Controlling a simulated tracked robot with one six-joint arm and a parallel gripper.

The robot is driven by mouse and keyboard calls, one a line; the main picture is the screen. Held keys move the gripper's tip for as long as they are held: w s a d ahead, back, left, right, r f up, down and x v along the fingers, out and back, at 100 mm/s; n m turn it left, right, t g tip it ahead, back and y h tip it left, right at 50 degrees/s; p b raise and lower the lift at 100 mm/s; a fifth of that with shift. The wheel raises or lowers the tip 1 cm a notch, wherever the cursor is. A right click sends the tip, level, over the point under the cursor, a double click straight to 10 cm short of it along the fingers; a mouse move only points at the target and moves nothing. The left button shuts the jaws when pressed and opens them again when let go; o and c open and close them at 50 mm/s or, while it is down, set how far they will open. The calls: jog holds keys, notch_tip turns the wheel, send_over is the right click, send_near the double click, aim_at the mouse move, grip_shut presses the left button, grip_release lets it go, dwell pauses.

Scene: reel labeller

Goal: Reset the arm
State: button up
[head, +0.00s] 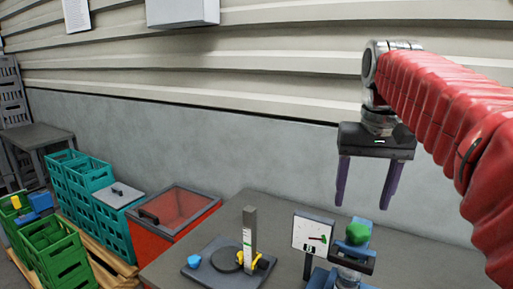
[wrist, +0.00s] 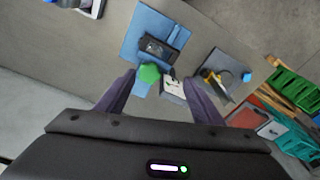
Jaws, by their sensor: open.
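My gripper (head: 362,206) hangs from the red-sleeved arm at the upper right of the head view, its two purple fingers pointing down and spread apart. Nothing is between them. It is raised above the grey table (head: 225,226), in front of the wall. In the wrist view my gripper (wrist: 160,77) shows both fingers apart, with the table beyond them. The blue device with a green knob (head: 357,234) stands on the table below the gripper and also shows in the wrist view (wrist: 150,73).
A dark plate with an upright grey post (head: 249,235) and a blue knob (head: 194,262) stands on the table. A small sign (head: 312,236) stands beside the blue device. A red lidded bin (head: 178,214), teal crates (head: 75,180) and green crates (head: 52,246) are left of the table.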

jog(key=s+a+f+n+t, duration=0.1)
jog(key=s+a+f+t, duration=0.1)
jog(key=s+f, duration=0.6)
jog(key=s+a+f+n+t, duration=0.1)
jog(key=s+a+f+t, duration=0.1)
jog(key=s+f, duration=0.6)
notch_tip(320, 180, down, 4)
jog(key=shift+a+f, duration=0.1)
jog(key=shift+a, duration=0.75)
jog(key=shift+s, duration=0.1)
jog(key=shift+c, duration=0.2)
dwell(1.3)
